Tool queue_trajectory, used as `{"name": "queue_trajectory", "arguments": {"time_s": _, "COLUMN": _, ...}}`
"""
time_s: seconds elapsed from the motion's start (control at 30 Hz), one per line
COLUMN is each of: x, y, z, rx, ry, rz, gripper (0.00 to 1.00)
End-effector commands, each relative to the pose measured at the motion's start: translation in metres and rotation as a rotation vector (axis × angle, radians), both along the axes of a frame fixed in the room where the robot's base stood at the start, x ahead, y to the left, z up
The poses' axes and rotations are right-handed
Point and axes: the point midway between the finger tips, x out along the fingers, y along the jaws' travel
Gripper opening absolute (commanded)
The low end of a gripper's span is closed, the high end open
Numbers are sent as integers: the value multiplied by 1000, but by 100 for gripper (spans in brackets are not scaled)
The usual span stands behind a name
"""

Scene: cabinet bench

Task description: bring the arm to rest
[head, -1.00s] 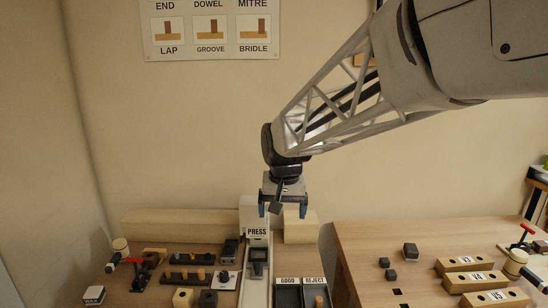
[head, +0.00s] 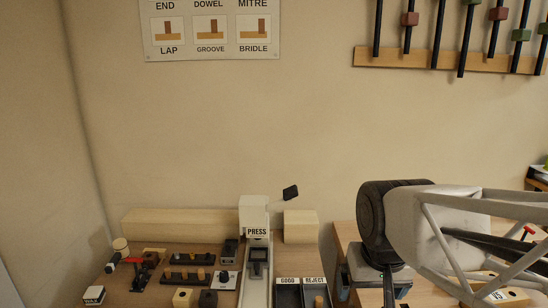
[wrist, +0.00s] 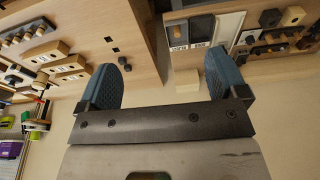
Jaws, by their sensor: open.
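My arm reaches in from the right in the head view, with its dark wrist joint in front of the right bench (head: 350,238). My gripper (wrist: 165,82) hangs below that joint and is partly cut off by the lower edge there. In the wrist view its two blue fingers stand wide apart with nothing between them. The fingers look clear of the benches and their parts.
The left bench carries a white press (head: 254,215), GOOD and REJECT bins (head: 288,283) and several small parts. A small dark piece (head: 290,193) shows against the wall; I cannot tell what supports it. Tools hang on a wall rack (head: 440,60).

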Motion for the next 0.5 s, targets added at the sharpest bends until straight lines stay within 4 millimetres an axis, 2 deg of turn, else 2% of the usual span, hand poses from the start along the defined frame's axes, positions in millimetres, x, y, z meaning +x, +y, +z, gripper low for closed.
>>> {"name": "queue_trajectory", "arguments": {"time_s": 0.03, "x": -12, "y": -5, "z": -3, "rx": -1, "ry": -6, "rz": -3, "gripper": 91}}
{"name": "queue_trajectory", "arguments": {"time_s": 0.2, "x": -41, "y": -14, "z": -15, "rx": -9, "ry": -14, "rz": -4, "gripper": 91}}
{"name": "queue_trajectory", "arguments": {"time_s": 0.33, "x": -52, "y": -18, "z": -20, "rx": -11, "ry": -18, "rz": -3, "gripper": 91}}
{"name": "queue_trajectory", "arguments": {"time_s": 0.5, "x": -57, "y": -19, "z": -23, "rx": -12, "ry": -18, "rz": -3, "gripper": 91}}
